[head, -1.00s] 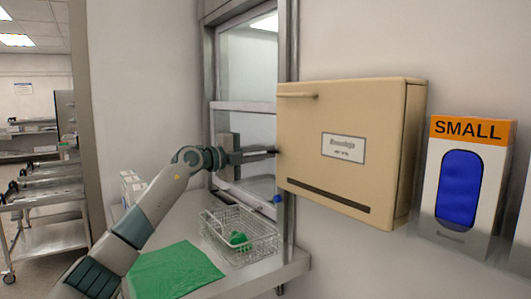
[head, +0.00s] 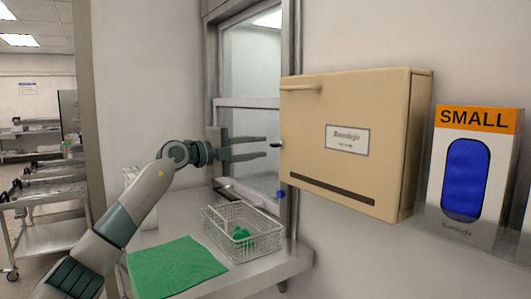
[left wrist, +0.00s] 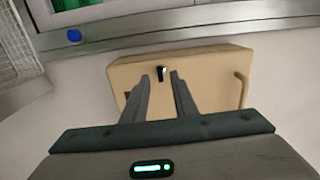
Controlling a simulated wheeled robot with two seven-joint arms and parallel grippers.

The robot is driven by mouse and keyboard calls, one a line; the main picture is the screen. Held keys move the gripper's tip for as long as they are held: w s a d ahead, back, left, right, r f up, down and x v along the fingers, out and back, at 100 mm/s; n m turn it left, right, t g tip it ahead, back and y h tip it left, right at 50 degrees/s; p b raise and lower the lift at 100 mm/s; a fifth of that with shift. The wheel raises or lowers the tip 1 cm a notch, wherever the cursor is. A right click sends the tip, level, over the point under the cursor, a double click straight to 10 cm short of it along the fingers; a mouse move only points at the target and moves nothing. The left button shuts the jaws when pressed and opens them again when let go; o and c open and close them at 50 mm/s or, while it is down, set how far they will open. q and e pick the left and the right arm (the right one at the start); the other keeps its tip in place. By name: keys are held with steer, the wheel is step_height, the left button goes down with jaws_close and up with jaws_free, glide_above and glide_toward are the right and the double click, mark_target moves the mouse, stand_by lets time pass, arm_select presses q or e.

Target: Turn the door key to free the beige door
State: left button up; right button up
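The beige door (head: 310,165) is the front of a beige wall cabinet and looks shut, with a bar handle (head: 301,87) at its top left. The small dark door key (head: 275,145) sticks out from the cabinet's left side. In the left wrist view the key (left wrist: 161,71) stands on the beige side face, just beyond the fingertips. My left gripper (head: 265,148) is open and empty, a little left of the key, with its fingers pointing at it. It also shows in the left wrist view (left wrist: 159,77). My right gripper is not in view.
A wire basket (head: 216,231) with a green item stands on the steel counter below, beside a green cloth (head: 175,268). A blue knob (head: 281,194) sits on the window frame below the key. A "SMALL" glove box (head: 437,210) hangs right of the cabinet.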

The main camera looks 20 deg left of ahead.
arm_select(q)
steer(key=b+v, duration=0.5)
steer(key=v, duration=0.8)
steer(key=shift+f, duration=0.1)
